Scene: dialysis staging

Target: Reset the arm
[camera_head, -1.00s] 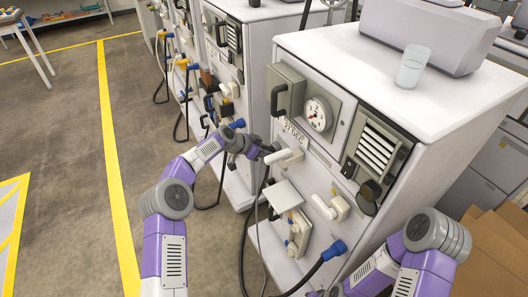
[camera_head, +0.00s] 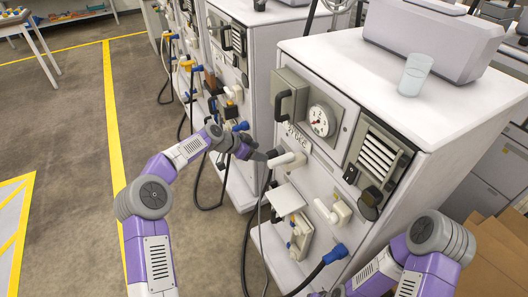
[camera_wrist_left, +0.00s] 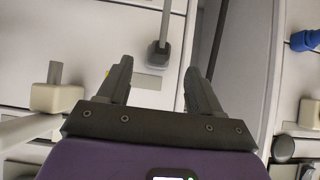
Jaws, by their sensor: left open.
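My left arm comes in from the left in the head view. Its dark left gripper (camera_head: 264,156) is beside the white pipe fitting (camera_head: 289,160) on the front of the near white machine (camera_head: 335,165). In the left wrist view the same gripper (camera_wrist_left: 160,85) has its two dark fingers wide apart, with nothing held between them. A grey handle with a dark base (camera_wrist_left: 160,50) shows beyond the fingers on a pale panel. Whether a finger touches the fitting I cannot tell. My right arm shows at the lower right of the head view; its gripper is out of the picture.
The near machine carries a gauge (camera_head: 321,120), a black handle (camera_head: 287,102), a lower white valve (camera_head: 335,212) and a blue hose connector (camera_head: 335,254). A glass (camera_head: 415,75) stands on top. More machines line up behind. Open floor (camera_head: 70,140) lies at left.

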